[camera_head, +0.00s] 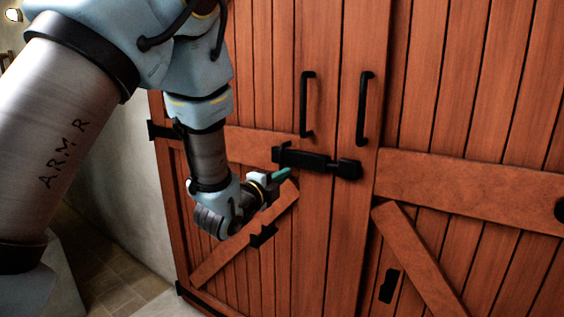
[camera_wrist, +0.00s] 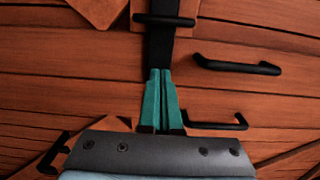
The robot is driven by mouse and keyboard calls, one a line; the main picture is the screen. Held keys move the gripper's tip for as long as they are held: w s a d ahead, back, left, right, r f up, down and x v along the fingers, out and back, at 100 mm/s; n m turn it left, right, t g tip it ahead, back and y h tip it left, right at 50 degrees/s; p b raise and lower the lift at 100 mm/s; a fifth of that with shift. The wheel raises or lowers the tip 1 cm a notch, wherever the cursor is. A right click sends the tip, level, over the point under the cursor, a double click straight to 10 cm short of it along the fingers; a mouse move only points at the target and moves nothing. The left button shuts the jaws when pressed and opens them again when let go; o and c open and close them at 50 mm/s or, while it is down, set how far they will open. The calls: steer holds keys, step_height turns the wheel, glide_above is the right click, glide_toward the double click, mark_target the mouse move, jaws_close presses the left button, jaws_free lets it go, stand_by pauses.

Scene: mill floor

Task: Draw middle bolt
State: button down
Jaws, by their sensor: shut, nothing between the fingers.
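The middle bolt (camera_head: 315,160) is a black bar lying across the seam of a reddish wooden double door, below two handles. Its right end sits in a black block on the right leaf. My gripper (camera_head: 287,171) has teal fingers, shut together with nothing between them, just below the bolt's left end. In the wrist view, the fingertips (camera_wrist: 160,72) point along the black bolt (camera_wrist: 160,48) and overlap its near end. Whether they touch it cannot be told. The bolt's knob is not clearly visible.
Two black upright handles (camera_head: 306,104) and (camera_head: 364,107) stand out above the bolt. A black fitting (camera_head: 263,236) sits below my wrist, another (camera_head: 388,286) low on the right leaf. A pale wall (camera_head: 115,165) is left of the door.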

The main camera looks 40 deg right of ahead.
mark_target(280, 167)
steer(key=shift+w+d+p, duration=0.95)
steer(key=shift+w+d, duration=0.25)
steer(key=shift+w, duration=0.2)
steer(key=shift+w+d+p, duration=0.95)
steer(key=shift+w+d, duration=0.2)
steer(key=shift+w, duration=0.2)
steer(key=shift+w+a+f+b, duration=0.1)
steer(key=shift+w+f+b, duration=0.05)
steer(key=shift+w+b, duration=0.3)
steer(key=shift+w+a+r+b, duration=0.1)
steer(key=shift+w+a+b, duration=0.1)
steer(key=shift+w+b, duration=0.5)
steer(key=shift+w+a+r+b, duration=0.1)
steer(key=shift+w+a+b, duration=0.15)
steer(key=shift+w+b, duration=0.5)
steer(key=shift+w+a+b, duration=0.2)
steer(key=shift+w+b, duration=0.3)
steer(key=shift+w, duration=0.35)
steer(key=shift+s, duration=0.1)
